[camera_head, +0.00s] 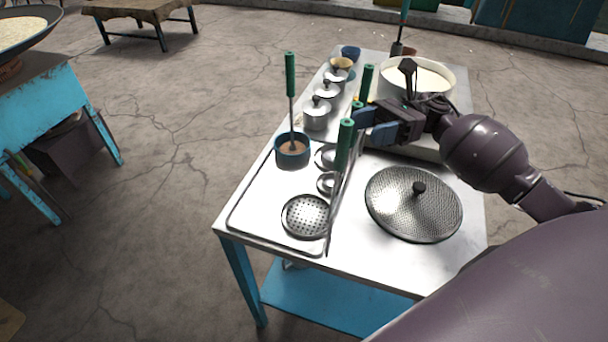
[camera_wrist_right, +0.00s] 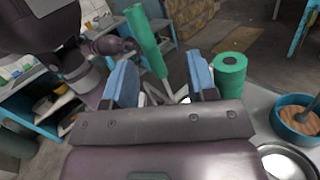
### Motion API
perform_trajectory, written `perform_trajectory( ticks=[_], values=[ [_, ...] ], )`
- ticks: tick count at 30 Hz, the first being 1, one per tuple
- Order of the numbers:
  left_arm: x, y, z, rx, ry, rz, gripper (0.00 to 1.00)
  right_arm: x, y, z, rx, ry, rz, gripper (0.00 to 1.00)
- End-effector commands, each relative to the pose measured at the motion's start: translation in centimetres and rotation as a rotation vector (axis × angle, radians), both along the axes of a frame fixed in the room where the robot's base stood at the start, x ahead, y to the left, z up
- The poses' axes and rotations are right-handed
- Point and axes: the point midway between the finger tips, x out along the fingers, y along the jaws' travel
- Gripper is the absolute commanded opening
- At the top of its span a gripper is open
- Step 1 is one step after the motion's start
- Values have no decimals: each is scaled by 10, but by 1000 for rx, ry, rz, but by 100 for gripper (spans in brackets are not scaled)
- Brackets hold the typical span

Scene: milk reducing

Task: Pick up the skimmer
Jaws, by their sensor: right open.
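The skimmer's round perforated head (camera_head: 307,216) lies at the near end of the metal tray on the table. A green handle (camera_head: 345,145) stands up behind it and appears to belong to it. My right gripper (camera_head: 356,124) is open beside the top of this handle, on its far right side. In the right wrist view two green handles show around my open right gripper (camera_wrist_right: 162,72). One (camera_wrist_right: 148,40) appears between the blue fingers, the other (camera_wrist_right: 229,72) outside the right finger. I cannot tell whether either touches. My left gripper is not in view.
A blue pot (camera_head: 292,152) with a green-handled tool stands left of the gripper. Lidded pots (camera_head: 317,114) line the tray behind it. A perforated lid (camera_head: 413,205) lies right on the table. A large pan of milk (camera_head: 417,78) stands behind my right arm.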

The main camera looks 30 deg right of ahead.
Motion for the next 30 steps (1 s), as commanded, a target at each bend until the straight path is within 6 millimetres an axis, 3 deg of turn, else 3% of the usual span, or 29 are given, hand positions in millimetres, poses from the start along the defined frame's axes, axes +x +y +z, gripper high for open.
perform_trajectory(
  ticks=[6, 12, 17, 24, 30],
  values=[
    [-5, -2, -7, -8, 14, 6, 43, -6, 16, -2, -104, -144, 113, 52],
    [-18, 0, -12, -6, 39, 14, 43, -9, 36, -1, -115, -161, 124, 52],
    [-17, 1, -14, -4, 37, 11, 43, -10, 44, -1, -113, -159, 122, 52],
    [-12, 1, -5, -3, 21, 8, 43, -13, 77, 0, -112, -160, 122, 52],
    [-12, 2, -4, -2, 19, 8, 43, -15, 93, -1, -112, -157, 121, 52]
  ],
)
